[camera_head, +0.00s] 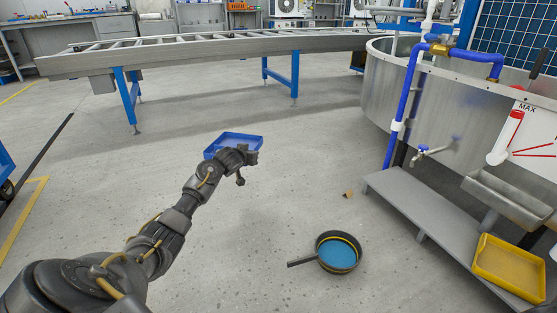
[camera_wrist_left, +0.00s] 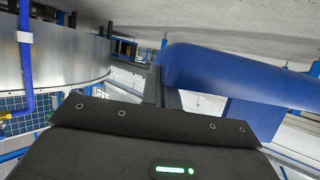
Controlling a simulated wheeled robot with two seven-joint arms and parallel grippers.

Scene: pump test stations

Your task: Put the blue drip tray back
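The blue drip tray (camera_head: 236,137) is a shallow rectangular tray, held out in front of me over the open floor in the head view. My left gripper (camera_head: 245,155) is at its near edge and looks shut on it; the hand hides part of that edge. In the left wrist view, the tray (camera_wrist_left: 225,75) fills much of the right side, close against a dark finger. My right gripper is in neither view.
A steel tank (camera_head: 430,105) with blue pipes and a tap (camera_head: 421,153) stands at right. Below is a grey bench (camera_head: 425,205) with a yellow tray (camera_head: 506,268). A black pan (camera_head: 338,252) holding blue liquid is on the floor. A conveyor (camera_head: 200,49) crosses behind.

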